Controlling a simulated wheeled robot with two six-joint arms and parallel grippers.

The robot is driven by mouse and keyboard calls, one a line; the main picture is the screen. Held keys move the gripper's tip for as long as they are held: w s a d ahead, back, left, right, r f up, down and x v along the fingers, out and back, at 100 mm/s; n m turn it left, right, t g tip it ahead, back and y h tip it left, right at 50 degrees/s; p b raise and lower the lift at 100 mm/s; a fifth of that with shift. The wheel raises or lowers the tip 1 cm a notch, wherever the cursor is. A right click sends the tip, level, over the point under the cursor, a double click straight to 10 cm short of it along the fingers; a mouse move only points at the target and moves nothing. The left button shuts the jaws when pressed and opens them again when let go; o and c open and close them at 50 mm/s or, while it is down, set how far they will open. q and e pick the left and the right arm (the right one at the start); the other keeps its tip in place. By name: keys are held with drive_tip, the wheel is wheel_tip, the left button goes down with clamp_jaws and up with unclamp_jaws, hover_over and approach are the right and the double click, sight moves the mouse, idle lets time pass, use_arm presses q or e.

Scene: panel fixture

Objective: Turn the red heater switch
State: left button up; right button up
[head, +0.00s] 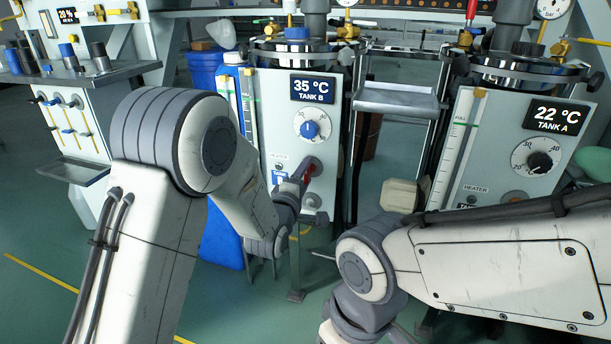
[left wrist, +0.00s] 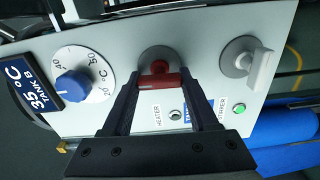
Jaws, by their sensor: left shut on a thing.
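The red heater switch (head: 309,170) is on the white front panel of Tank B (head: 275,105), below the blue dial. In the left wrist view the red switch (left wrist: 160,80) sits on a round grey base, its handle between my two black fingers. My left gripper (head: 301,178) reaches the panel and is shut on the red switch; it also shows in the left wrist view (left wrist: 158,84). A small dark lamp (left wrist: 174,113) is beside the HEATER label. My right arm comes in from the right, but its fingertips are not visible.
The blue dial (left wrist: 74,86) and a white switch (left wrist: 260,68) flank the red switch in the left wrist view. A green lamp (left wrist: 239,108) is lit. Tank A (head: 510,150) stands at right, with a metal tray (head: 395,100) between the tanks. A blue barrel (head: 205,68) is left.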

use_arm(q)
drive_tip(key=shift+n, duration=0.3)
drive_tip(key=o, duration=1.4)
drive_tip(key=shift+s, duration=0.1)
drive_tip(key=p+v, duration=0.4)
drive_tip(key=v, duration=0.6)
drive_tip(key=shift+s, duration=0.15)
